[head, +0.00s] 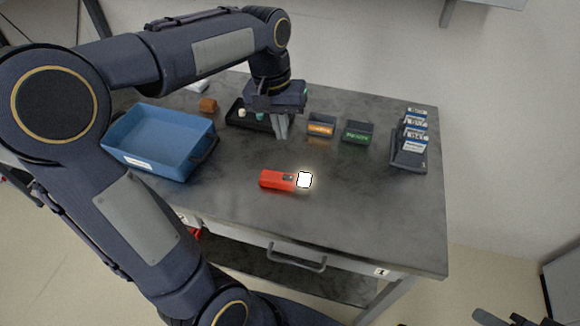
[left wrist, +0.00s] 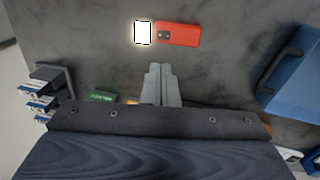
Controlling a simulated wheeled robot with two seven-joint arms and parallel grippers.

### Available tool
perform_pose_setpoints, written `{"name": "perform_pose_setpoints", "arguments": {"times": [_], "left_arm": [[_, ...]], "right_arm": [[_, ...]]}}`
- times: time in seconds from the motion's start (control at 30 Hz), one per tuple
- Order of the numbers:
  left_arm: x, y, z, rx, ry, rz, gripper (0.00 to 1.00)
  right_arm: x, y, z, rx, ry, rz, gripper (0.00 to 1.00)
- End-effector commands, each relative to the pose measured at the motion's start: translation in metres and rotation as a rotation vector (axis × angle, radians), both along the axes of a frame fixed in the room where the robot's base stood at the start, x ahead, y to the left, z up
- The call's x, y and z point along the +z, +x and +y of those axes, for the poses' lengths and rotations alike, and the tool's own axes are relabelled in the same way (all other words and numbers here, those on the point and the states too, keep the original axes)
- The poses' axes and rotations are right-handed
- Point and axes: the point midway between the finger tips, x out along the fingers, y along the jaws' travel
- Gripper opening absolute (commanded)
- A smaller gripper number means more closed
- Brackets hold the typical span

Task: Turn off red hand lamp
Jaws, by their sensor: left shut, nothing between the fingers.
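The red hand lamp (head: 276,180) lies on the grey cart top, with its lamp head (head: 304,180) glowing bright white. A dark switch patch shows on its body near the head. In the left wrist view the red lamp (left wrist: 180,35) lies beyond the fingertips, its lit head (left wrist: 143,33) to the left. My left gripper (head: 282,136) is shut and empty, pointing down behind the lamp and apart from it. Its closed fingers also show in the left wrist view (left wrist: 160,68). A dark gripper part at the head view's lower right corner may be my right one; its fingers are unclear.
A blue bin (head: 160,142) stands left of the lamp. A black tray (head: 243,114) sits behind the gripper. An orange-labelled bin (head: 321,126) and a green-labelled bin (head: 357,132) stand to the right, and a dark card rack (head: 408,155) farther right. The cart's front right top is clear.

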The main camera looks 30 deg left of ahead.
Motion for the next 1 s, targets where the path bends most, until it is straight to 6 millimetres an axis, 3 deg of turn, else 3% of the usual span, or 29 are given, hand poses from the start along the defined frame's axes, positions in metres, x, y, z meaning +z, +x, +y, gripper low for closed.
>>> {"name": "perform_pose_setpoints", "arguments": {"times": [0.4, 0.6, 0.8, 1.0], "left_arm": [[-0.083, 0.002, -0.010, -0.001, 0.000, 0.007, 0.00], [-0.115, 0.003, -0.014, 0.000, -0.001, 0.005, 0.00], [-0.130, 0.004, -0.015, 0.001, 0.000, 0.001, 0.00], [-0.132, 0.004, -0.015, 0.000, 0.000, 0.000, 0.00]], "right_arm": [[0.000, 0.000, 0.000, 0.000, 0.000, 0.000, 0.36], [0.001, 0.000, 0.000, 0.000, 0.000, 0.000, 0.36], [0.002, 0.000, 0.000, 0.000, 0.000, 0.000, 0.36], [0.002, 0.000, 0.000, 0.000, 0.000, 0.000, 0.36]]}}
